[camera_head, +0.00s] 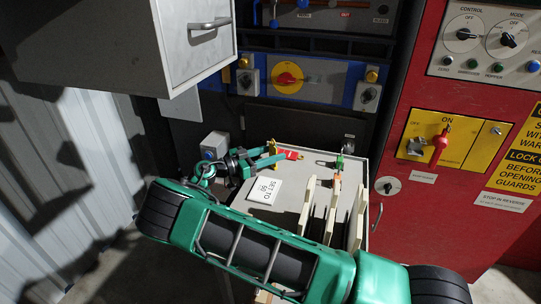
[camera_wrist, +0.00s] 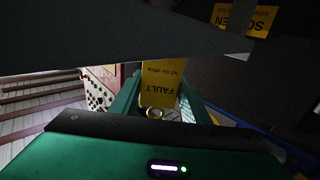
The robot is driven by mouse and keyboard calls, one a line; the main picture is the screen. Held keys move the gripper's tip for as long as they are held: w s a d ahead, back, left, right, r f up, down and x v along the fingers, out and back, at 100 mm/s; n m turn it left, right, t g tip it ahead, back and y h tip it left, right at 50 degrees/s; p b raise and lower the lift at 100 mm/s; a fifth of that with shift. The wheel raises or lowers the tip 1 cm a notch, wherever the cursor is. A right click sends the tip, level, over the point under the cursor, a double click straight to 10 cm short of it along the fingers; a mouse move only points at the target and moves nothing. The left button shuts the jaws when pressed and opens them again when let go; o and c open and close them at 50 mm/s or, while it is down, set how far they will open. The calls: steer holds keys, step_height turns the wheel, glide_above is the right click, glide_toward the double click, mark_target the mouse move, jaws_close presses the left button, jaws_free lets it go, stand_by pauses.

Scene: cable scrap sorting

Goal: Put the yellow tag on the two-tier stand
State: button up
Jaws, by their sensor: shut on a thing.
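My gripper (camera_head: 276,154) reaches over the far left part of the white worktop. In the wrist view, the yellow tag (camera_wrist: 160,82), printed FAULT, stands between my two green fingers, with a ring at its lower end. My gripper is shut on it. In the head view only a small yellow patch (camera_head: 274,146) shows by the fingertips; I cannot tell if it is the tag. A red piece (camera_head: 290,155) shows just right of the fingertips. I cannot make out a two-tier stand for sure in either view.
A white card (camera_head: 264,190) reading SET TO 50 lies on the worktop (camera_head: 300,172). Several upright pale dividers (camera_head: 333,210) stand at its right. A grey drawer cabinet (camera_head: 195,45) overhangs at upper left. A red panel (camera_head: 400,180) rises at right. A grey slab (camera_wrist: 110,35) crosses the wrist view.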

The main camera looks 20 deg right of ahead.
steer(key=o, duration=1.1)
steer(key=s+a, duration=0.2)
steer(key=a, duration=1)
steer(key=shift+s, duration=0.2)
steer(key=shift+d, duration=0.1)
